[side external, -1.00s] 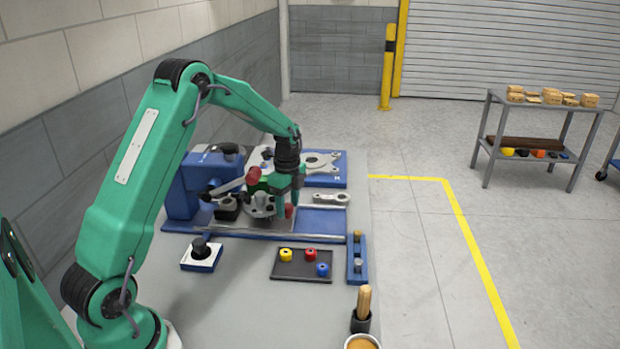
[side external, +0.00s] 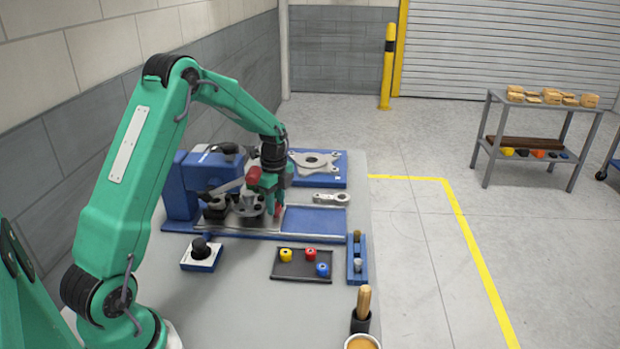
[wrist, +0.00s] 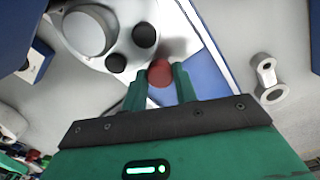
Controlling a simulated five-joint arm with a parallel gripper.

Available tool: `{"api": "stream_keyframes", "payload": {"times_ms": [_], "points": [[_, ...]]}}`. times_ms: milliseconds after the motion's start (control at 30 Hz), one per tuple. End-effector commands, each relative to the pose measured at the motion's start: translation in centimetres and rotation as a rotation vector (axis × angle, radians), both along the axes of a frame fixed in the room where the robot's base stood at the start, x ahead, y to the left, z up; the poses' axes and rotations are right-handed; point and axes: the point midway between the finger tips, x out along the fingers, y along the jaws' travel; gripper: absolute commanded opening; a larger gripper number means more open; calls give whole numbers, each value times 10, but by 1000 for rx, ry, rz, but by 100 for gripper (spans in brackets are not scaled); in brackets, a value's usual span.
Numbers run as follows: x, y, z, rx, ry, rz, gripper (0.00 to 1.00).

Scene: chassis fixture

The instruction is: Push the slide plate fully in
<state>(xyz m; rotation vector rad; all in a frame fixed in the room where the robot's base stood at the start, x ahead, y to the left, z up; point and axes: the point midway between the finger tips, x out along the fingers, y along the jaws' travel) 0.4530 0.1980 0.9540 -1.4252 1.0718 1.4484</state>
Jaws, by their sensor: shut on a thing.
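The slide plate (side external: 240,223) is a silver plate carrying a round grey part, and it sits on the blue base (side external: 315,220) with its rails. A red knob (wrist: 160,73) stands at the plate's right end; it also shows low beside my fingers in the side view (side external: 278,210). My gripper (side external: 272,203) is shut on this knob, with one green finger on each side of it in the wrist view (wrist: 159,82). The plate (wrist: 130,45) reaches under the clamp at the left of the base. Its left end is hidden in the side view.
A blue clamp block (side external: 180,190) with a red-tipped lever (side external: 252,173) stands close left of my gripper. A grey link part (side external: 331,197) lies to the right. A dark tray (side external: 300,268) with coloured pieces and a black-knobbed box (side external: 201,254) lie in front.

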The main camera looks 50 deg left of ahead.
Motion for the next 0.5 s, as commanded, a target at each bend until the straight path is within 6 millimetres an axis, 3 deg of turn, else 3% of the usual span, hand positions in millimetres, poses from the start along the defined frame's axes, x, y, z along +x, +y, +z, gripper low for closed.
{"api": "stream_keyframes", "payload": {"times_ms": [100, 133, 233, 500], "points": [[-4, 5, 1, -3, 7, 13, 0], [-5, 5, 1, -3, 7, 13, 30], [-4, 4, 1, -3, 7, 12, 50], [-3, 3, 0, -3, 6, 9, 50]]}}
